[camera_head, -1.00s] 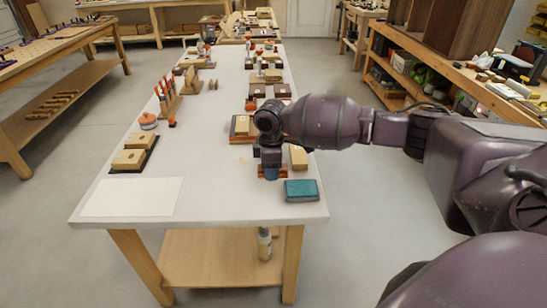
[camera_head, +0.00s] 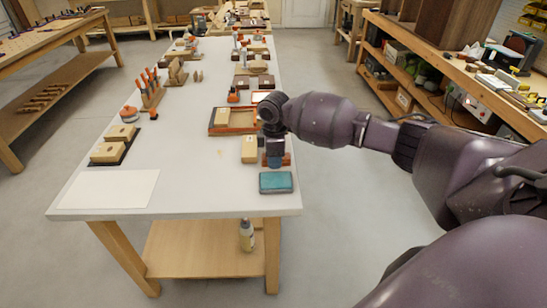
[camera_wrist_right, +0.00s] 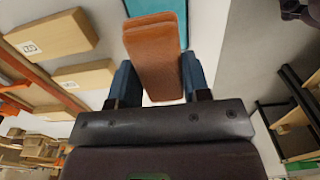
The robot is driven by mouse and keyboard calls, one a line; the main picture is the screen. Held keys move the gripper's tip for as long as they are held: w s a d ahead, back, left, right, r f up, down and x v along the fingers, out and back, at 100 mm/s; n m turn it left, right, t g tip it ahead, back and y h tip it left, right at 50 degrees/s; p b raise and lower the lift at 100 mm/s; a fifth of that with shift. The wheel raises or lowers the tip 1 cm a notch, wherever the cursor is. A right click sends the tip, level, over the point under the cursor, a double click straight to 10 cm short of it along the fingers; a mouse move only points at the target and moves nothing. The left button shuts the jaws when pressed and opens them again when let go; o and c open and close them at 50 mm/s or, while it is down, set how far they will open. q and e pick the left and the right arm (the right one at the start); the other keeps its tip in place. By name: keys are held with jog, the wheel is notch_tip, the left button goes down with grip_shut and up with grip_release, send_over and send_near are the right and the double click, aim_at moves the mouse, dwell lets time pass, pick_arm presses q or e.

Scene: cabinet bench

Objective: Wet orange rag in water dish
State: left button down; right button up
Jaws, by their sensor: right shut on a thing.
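My right gripper (camera_head: 275,161) is near the front right end of the long white table. Its blue fingers are shut on an orange-brown rag (camera_wrist_right: 156,60), which looks like a flat folded slab in the right wrist view. Part of the rag (camera_head: 286,160) shows beside the fingers in the head view. The teal rectangular dish (camera_head: 276,183) lies just in front of the gripper, near the table's front edge. It also shows in the wrist view (camera_wrist_right: 208,8), past the rag's far end. I cannot tell the rag's exact height above the table. My left gripper is not in view.
A wooden block (camera_head: 249,150) lies close left of the gripper, and an orange-rimmed tray (camera_head: 242,128) is behind it. A white sheet (camera_head: 108,188) lies at the front left. The middle front of the table is clear. A shelf bench (camera_head: 460,75) stands to the right.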

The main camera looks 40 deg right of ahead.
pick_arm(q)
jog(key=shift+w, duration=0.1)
pick_arm(e)
jog(key=shift+f, duration=0.1)
jog(key=b, duration=0.1)
send_over(274, 180)
jog(key=shift+w+d+f, duration=0.1)
jog(key=shift+f, duration=2.1)
jog(key=shift+f+b, duration=0.35)
jog(key=shift+f, duration=0.2)
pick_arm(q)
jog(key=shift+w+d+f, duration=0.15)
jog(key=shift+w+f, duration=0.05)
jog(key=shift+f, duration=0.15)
pick_arm(e)
jog(key=shift+f, duration=0.1)
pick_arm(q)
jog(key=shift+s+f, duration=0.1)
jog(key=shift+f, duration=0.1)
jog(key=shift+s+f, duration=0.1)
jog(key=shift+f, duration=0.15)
pick_arm(e)
jog(key=shift+f, duration=0.55)
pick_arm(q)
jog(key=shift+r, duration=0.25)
pick_arm(e)
jog(key=shift+f, duration=0.15)
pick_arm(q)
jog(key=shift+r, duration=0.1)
